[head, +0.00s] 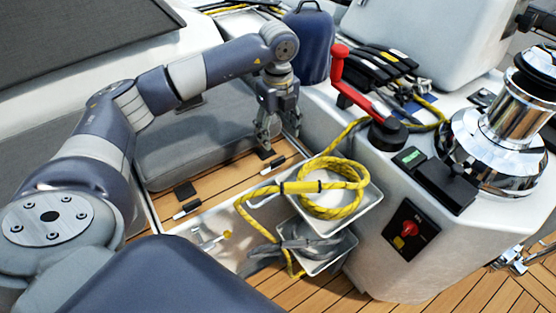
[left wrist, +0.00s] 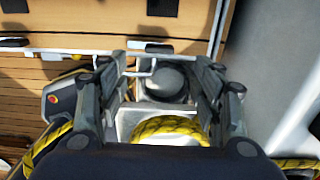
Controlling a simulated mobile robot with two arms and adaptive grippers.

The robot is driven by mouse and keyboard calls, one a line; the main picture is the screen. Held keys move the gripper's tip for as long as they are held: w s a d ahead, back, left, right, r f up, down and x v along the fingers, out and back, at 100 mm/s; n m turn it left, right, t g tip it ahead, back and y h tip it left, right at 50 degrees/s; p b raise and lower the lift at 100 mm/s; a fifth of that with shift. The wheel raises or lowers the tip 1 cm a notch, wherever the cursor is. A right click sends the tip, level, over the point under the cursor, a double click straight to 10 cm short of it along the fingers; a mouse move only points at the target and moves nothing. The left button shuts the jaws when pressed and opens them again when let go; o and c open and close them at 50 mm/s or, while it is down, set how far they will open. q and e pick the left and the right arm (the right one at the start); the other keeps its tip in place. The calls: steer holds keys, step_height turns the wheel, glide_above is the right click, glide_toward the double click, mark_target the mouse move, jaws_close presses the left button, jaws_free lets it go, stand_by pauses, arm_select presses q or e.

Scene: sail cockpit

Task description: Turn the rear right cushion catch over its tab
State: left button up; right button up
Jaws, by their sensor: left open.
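The grey seat cushion (head: 195,135) lies on the slatted wooden seat. Two black tabs stick out from its front edge, one at left (head: 185,190) and one at right (head: 265,153). In front of each is a small black-and-white catch on the wood, a left one (head: 187,209) and a right one (head: 272,165). My left gripper (head: 268,138) is open and empty, fingers down, just above the right tab and partly covering it. In the left wrist view my open fingers (left wrist: 160,75) show with a catch (left wrist: 150,46) and tab (left wrist: 162,7) beyond them. My right gripper is not seen.
A yellow rope (head: 335,195) lies coiled over a white tray (head: 345,222) near the gripper. A red-handled lever (head: 338,65), a chrome winch (head: 495,140) and a red switch panel (head: 408,230) stand at right. A blue bag (head: 310,40) is behind the gripper.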

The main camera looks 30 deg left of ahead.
mark_target(278, 159)
arm_select(q)
step_height(278, 159, down, 10)
steer(key=shift+r+b, duration=0.1)
steer(key=shift+b, duration=0.7)
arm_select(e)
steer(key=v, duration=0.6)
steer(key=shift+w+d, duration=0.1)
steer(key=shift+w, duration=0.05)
arm_select(q)
steer(key=c, duration=1.1)
